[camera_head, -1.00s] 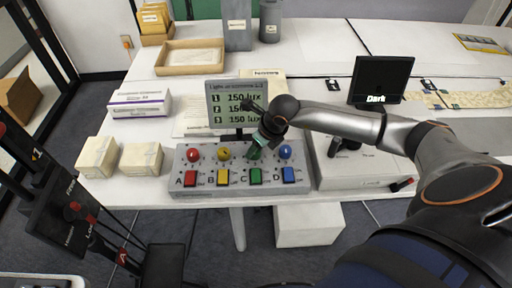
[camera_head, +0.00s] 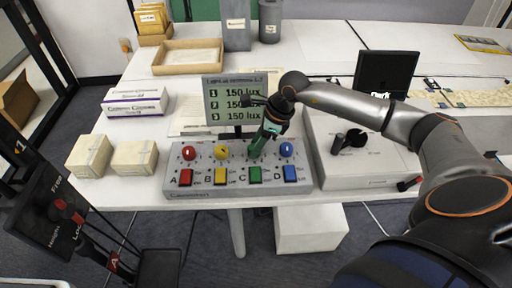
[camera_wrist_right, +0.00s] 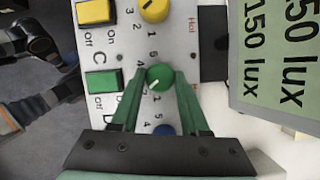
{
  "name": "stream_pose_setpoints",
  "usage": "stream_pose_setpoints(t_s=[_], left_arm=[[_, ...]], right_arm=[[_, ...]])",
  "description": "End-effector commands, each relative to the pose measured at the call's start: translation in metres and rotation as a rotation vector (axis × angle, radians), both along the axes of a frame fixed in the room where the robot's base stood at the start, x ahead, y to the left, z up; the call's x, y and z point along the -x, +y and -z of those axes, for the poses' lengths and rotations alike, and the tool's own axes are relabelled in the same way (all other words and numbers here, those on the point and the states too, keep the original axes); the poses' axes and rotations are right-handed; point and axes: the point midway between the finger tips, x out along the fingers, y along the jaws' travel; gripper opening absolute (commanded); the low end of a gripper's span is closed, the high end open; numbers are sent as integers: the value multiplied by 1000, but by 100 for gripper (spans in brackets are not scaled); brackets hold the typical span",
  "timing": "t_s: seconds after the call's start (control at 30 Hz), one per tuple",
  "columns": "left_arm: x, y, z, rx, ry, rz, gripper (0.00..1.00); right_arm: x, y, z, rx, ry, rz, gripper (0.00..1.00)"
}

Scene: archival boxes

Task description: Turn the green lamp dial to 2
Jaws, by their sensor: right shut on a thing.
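The green lamp dial (camera_wrist_right: 159,77) is the third knob on the grey control box (camera_head: 210,190), above the green switch C (camera_head: 255,174). My right gripper (camera_head: 256,150) reaches down onto it. In the right wrist view its green fingers (camera_wrist_right: 160,88) are shut on the dial from both sides. The display (camera_head: 235,102) reads 150 lux on lines 1, 2 and 3. My left gripper is not in view.
Red (camera_head: 188,153), yellow (camera_head: 221,152) and blue (camera_head: 286,149) knobs stand beside the green one. A white unit with a black handle (camera_head: 348,139) is on the right. Small cream boxes (camera_head: 134,157) lie on the left. The display stands close behind the knobs.

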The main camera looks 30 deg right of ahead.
Motion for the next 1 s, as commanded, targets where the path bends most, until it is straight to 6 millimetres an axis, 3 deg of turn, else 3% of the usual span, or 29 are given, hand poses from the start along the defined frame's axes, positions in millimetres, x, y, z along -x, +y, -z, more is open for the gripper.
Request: stream_pose_setpoints(t_s=[0.67,0.7,0.93,1.0], left_arm=[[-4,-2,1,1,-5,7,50],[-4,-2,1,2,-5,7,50],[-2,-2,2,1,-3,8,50],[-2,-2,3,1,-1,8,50]], right_arm=[[-1,0,-1,1,-1,-77,0],[-1,0,-1,1,-1,-77,46],[-1,0,0,1,-1,-77,72],[-1,0,0,1,0,-78,75]])
